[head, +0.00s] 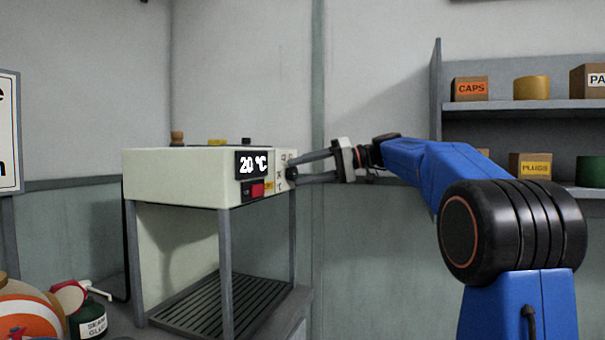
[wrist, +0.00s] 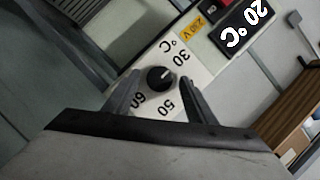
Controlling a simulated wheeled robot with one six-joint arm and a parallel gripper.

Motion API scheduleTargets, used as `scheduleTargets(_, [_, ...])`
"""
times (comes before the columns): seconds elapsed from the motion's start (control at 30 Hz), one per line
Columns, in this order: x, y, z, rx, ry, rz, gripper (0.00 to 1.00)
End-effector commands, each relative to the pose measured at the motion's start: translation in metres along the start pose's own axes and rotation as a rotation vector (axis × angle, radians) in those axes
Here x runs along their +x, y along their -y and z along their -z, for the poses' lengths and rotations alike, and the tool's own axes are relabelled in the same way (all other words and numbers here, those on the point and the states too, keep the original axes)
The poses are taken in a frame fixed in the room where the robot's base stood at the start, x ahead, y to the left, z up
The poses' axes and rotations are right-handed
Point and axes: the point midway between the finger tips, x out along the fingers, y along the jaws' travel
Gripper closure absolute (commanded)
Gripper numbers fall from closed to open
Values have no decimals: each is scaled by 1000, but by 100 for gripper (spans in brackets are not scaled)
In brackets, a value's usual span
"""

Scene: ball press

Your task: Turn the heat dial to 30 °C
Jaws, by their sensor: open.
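The heat dial (wrist: 160,78) is a small black knob on the cream panel of the press. Labels 30, 50 and 60 show around it in the wrist view. Its pale mark points up and right, toward the 30 side. The display (head: 252,164) reads 20 °C; it also shows upside down in the wrist view (wrist: 246,26). My gripper (wrist: 161,84) is open, one finger on each side of the dial; I cannot tell whether they touch it. In the head view my gripper (head: 296,169) is at the right side of the press (head: 175,178), and the dial is hidden.
A red button (head: 257,190) sits below the display, close to my gripper. Under the press top is a slatted grey base (head: 225,305). A ball (head: 28,310) and a glue bottle (head: 90,318) stand at the lower left. Shelves (head: 525,104) with boxes stand at right.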

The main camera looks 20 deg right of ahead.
Motion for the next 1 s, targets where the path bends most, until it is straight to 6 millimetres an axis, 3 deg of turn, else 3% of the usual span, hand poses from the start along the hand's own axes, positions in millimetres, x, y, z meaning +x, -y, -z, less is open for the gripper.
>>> scheduleTargets(0.6, [-21, 69, 50, -3, -1, 1, 49])
scheduleTargets(1.0, [-23, 77, 56, 0, 1, 0, 49])
